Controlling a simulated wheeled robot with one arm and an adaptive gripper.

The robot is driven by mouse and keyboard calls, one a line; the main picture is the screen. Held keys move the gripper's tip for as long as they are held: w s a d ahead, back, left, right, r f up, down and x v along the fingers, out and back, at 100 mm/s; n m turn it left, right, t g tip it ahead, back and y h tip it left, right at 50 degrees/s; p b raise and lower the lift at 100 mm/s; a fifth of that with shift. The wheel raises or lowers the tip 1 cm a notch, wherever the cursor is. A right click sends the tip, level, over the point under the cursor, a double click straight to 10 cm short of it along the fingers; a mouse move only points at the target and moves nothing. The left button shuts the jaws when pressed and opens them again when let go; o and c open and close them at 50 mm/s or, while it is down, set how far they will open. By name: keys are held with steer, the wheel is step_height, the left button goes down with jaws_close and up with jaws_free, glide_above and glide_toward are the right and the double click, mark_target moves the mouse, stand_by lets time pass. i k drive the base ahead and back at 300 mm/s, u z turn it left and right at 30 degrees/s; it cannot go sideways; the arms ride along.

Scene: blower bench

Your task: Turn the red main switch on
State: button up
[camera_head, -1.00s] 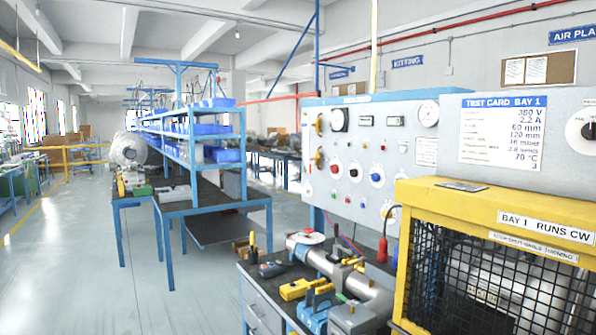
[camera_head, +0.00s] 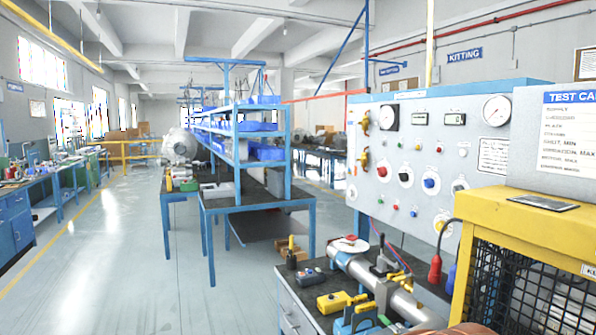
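A light grey control panel (camera_head: 472,148) with a blue top edge stands at the right. A red knob on a white round plate (camera_head: 383,169) sits on its left half, with a blue knob (camera_head: 429,183) to its right. Valve-like yellow and red handles (camera_head: 365,161) are at the panel's left edge. No label reading main switch is legible, so I cannot tell for certain which red part it is, or its setting. My gripper is not in view.
A yellow mesh guard (camera_head: 520,215) blocks the lower right. The bench (camera_head: 295,300) below the panel holds a metal pipe (camera_head: 385,282), a yellow box (camera_head: 335,302) and tools. A blue shelved table (camera_head: 255,200) stands left of centre. Open floor (camera_head: 110,270) lies at the left.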

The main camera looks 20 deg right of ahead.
mark_target(382, 171)
steer(key=u, duration=0.25)
steer(key=i, duration=1.85)
steer(key=z, duration=0.15)
